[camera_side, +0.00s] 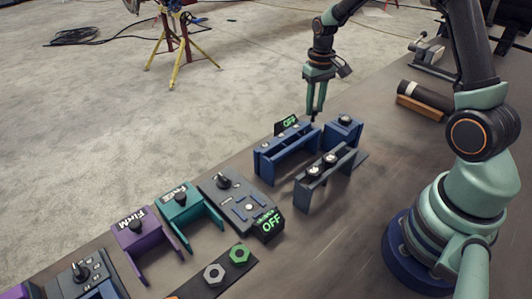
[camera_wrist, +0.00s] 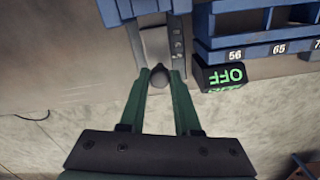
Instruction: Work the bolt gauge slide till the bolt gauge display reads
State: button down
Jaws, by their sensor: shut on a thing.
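My gripper (camera_side: 316,110) points down at the far end of the bench in the side view. In the wrist view my gripper (camera_wrist: 159,76) has its green fingertips on both sides of a small dark knob (camera_wrist: 159,80), shut on it. The knob sits at the near end of a grey slide track (camera_wrist: 156,44) with small marks along its right side. A small black display (camera_side: 288,123) with green letters reads OFF behind the blue rack. In the wrist view the display (camera_wrist: 222,77) shows OFF upside down, right of the knob.
A blue rack (camera_wrist: 250,47) labelled 56 and 65 stands close right of the track. A dark grey stand (camera_side: 326,172) holding bolts is in front of it. A control box (camera_side: 240,202), whose own display also reads OFF, and teal (camera_side: 187,214) and purple (camera_side: 140,238) holders stand nearer.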

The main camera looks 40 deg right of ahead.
jog(key=c, duration=0.6)
grip_release()
jog(key=shift+r, duration=0.1)
notch_tip(320, 180, up, 12)
jog(key=shift+r, duration=0.1)
jog(key=shift+s+a+r+n+t, duration=0.5)
jog(key=shift+s+a+r+t, duration=0.45)
jog(key=shift+s+a, duration=1.2)
jog(key=shift+s+a+r+n+t, duration=0.5)
jog(key=shift+s+a+r+t, duration=0.35)
jog(key=shift+s+a, duration=1.35)
jog(key=shift+s+a+r+n+t, duration=0.5)
jog(key=shift+s+a+r+t, duration=0.45)
jog(key=shift+s+a, duration=1.2)
